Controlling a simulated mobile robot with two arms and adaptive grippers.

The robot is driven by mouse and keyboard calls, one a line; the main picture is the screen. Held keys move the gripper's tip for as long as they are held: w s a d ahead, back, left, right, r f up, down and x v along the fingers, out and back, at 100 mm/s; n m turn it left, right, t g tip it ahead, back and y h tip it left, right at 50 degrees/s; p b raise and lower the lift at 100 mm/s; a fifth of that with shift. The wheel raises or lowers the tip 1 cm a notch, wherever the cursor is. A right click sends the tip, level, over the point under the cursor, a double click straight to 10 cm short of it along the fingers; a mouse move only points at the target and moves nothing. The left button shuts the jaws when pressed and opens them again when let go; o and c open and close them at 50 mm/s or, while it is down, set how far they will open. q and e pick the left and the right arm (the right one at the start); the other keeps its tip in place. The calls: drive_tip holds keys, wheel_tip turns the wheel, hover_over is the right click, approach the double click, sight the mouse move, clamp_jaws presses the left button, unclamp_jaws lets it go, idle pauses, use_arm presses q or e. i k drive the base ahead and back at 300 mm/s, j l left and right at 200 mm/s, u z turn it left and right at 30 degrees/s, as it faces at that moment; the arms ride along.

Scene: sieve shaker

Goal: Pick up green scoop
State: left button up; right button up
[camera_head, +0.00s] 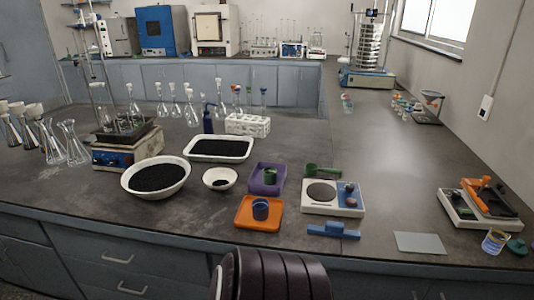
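The green scoop (323,171) lies on the dark bench top, just behind the white balance (333,196) and to the right of the purple tray (267,179). Its cupped end is at the left, and its handle points to the right. Neither of my grippers shows in the head view.
An orange tray (258,213) holding a blue cup (261,209) and a blue object (333,231) are nearer the front edge. A large bowl (156,178) of black grains stands at the left. The bench right of the scoop is clear.

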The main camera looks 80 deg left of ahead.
sight(323, 172)
drive_tip(key=u, duration=2.75)
